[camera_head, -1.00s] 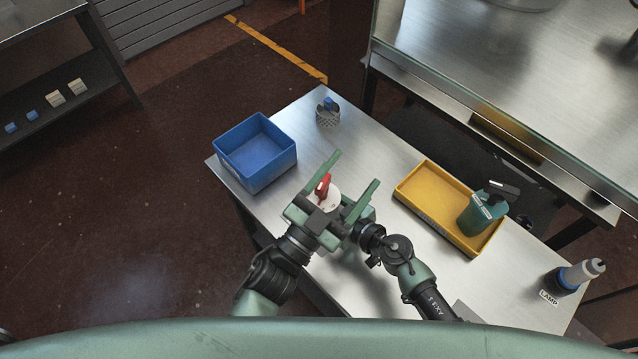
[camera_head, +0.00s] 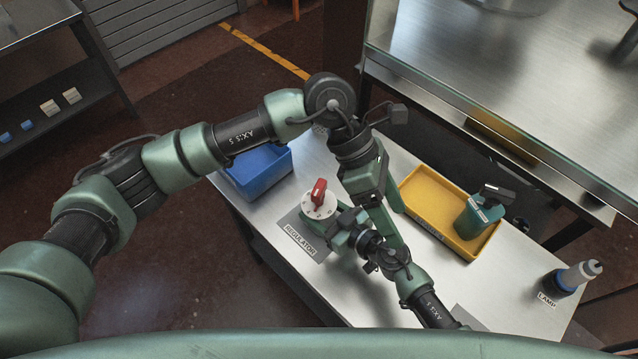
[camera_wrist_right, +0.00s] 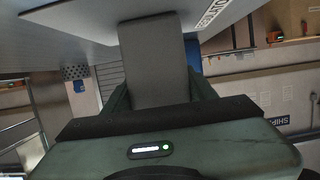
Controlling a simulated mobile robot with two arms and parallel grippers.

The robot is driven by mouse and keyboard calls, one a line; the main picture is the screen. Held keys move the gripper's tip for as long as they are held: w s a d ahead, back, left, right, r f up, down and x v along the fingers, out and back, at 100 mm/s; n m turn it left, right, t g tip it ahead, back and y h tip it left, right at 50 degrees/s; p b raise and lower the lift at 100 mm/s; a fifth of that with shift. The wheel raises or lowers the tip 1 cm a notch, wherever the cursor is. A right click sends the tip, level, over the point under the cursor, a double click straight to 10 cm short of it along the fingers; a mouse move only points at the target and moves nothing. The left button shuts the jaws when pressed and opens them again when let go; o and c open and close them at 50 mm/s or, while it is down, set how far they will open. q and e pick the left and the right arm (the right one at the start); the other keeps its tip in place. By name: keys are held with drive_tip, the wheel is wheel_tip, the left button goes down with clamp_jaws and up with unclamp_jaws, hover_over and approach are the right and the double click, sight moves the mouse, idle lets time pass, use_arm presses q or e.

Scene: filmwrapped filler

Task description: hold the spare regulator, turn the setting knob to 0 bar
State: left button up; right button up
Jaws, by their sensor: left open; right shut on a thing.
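The regulator shows in the head view as a white dial (camera_head: 322,207) with a red setting knob (camera_head: 318,191) on top, above the grey mat labelled REGULATOR (camera_head: 296,240). The dial's marks are too small to read. My right gripper (camera_head: 335,226), coming from the lower right, is shut on the regulator's body, mostly hidden by the wrist. In the right wrist view a dark grey block (camera_wrist_right: 155,65) sits between the fingers. My left gripper (camera_head: 388,212) is open, points down right of the knob and is apart from it.
A blue bin (camera_head: 262,182) stands behind left, partly covered by my left arm. A yellow tray (camera_head: 422,184) with a green device (camera_head: 476,216) lies to the right. A lamp (camera_head: 572,279) stands at the far right. The table's front left edge is near the mat.

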use_arm(q)
drive_tip(key=w+a+m+t+y, duration=0.2)
drive_tip(key=w+a+t+y, duration=0.15)
drive_tip(key=w+a, duration=0.35)
drive_tip(key=t+y, duration=0.2)
drive_tip(key=y, duration=0.1)
approach(319, 187)
drive_tip(key=shift+m+g, duration=0.25)
drive_tip(key=shift+m, duration=0.05)
drive_tip(key=f, duration=0.9)
drive_tip(key=shift+w+a+f, duration=0.15)
drive_tip(key=shift+w+f, duration=0.1)
drive_tip(key=shift+f, duration=0.1)
drive_tip(key=c, duration=1.4)
